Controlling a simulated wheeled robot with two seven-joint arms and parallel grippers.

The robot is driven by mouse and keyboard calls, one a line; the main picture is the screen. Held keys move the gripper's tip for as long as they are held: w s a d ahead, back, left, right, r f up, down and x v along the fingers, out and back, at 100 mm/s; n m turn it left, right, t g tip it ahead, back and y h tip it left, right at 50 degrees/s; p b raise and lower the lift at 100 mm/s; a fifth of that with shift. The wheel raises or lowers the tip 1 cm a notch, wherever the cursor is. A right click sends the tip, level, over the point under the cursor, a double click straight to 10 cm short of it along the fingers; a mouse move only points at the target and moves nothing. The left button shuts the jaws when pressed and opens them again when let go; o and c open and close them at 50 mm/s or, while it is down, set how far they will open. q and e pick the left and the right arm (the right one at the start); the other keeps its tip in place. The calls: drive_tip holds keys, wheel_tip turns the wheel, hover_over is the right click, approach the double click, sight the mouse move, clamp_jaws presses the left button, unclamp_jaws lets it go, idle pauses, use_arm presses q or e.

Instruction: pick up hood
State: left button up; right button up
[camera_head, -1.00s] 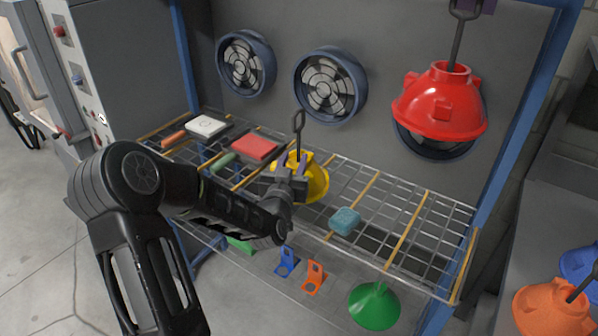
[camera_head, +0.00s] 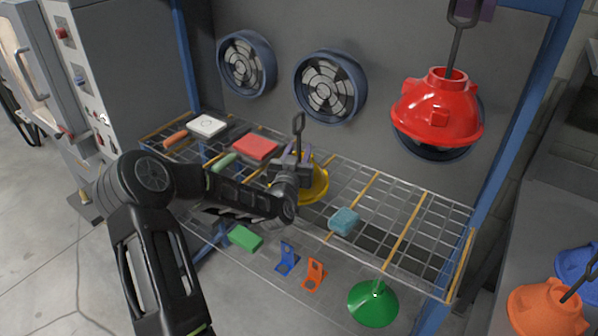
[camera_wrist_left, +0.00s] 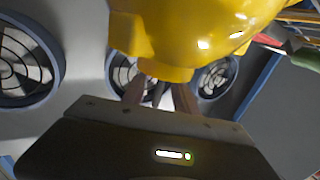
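The yellow hood (camera_head: 318,184) stands upright on the wire rack, its dark looped stem (camera_head: 298,124) rising from the top. My left gripper (camera_head: 297,160) is at the hood's near side, just above its top, partly hiding it. In the left wrist view the yellow hood (camera_wrist_left: 190,35) fills the upper middle. The two fingers (camera_wrist_left: 160,98) show apart there, with the dark stem seen between them. Contact with the stem cannot be made out.
A red hood (camera_head: 437,112) hangs at right by a dark rod. A green hood (camera_head: 374,304) is below; an orange hood (camera_head: 546,310) stands right.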

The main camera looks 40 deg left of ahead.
use_arm(q)
drive_tip(key=shift+c, duration=0.2)
idle(0.3)
clamp_jaws()
idle(1.3)
